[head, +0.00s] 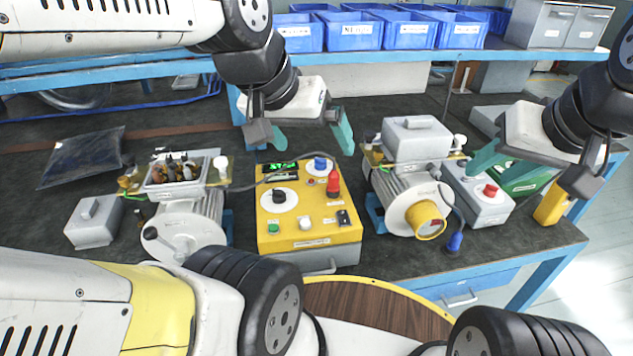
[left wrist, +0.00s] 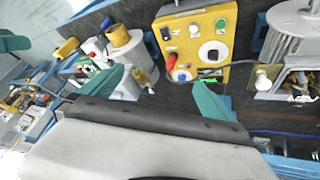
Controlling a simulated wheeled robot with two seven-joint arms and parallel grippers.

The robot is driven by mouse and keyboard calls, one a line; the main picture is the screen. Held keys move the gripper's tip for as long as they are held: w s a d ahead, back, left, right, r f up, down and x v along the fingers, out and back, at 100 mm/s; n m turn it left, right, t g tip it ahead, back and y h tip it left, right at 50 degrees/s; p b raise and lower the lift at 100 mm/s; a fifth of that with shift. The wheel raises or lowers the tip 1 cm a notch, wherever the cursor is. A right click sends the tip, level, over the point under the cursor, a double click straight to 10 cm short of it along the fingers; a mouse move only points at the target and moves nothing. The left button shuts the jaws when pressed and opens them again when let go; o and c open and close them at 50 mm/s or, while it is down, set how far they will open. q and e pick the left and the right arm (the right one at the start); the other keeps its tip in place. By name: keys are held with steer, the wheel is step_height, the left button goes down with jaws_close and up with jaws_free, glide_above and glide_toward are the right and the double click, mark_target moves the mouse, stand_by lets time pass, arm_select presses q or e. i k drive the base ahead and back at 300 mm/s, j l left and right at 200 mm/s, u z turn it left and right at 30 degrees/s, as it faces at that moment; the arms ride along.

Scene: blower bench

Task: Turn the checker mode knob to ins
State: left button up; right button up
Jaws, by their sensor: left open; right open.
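The checker is a yellow box (head: 308,236) at the middle of the bench, also seen in the left wrist view (left wrist: 196,27). A black knob (head: 279,196) on a white round dial is on its left half, and it shows in the left wrist view (left wrist: 212,52). A blue knob (head: 320,163) on a white dial is at the far edge. The dial labels are too small to read. My left gripper (head: 311,141) is open and empty above the checker's far edge, apart from the knobs. My right gripper (head: 523,172) is open at the right, near a grey box.
A red part (head: 333,183) stands up beside the blue knob. An opened blower (head: 187,220) is left of the checker, another blower (head: 408,190) right. A grey box (head: 477,195) with a red button stands farther right. Blue bins (head: 355,31) line the back shelf.

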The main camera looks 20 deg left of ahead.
mark_target(279, 196)
steer(key=l+u, duration=0.7)
steer(key=u, duration=0.2)
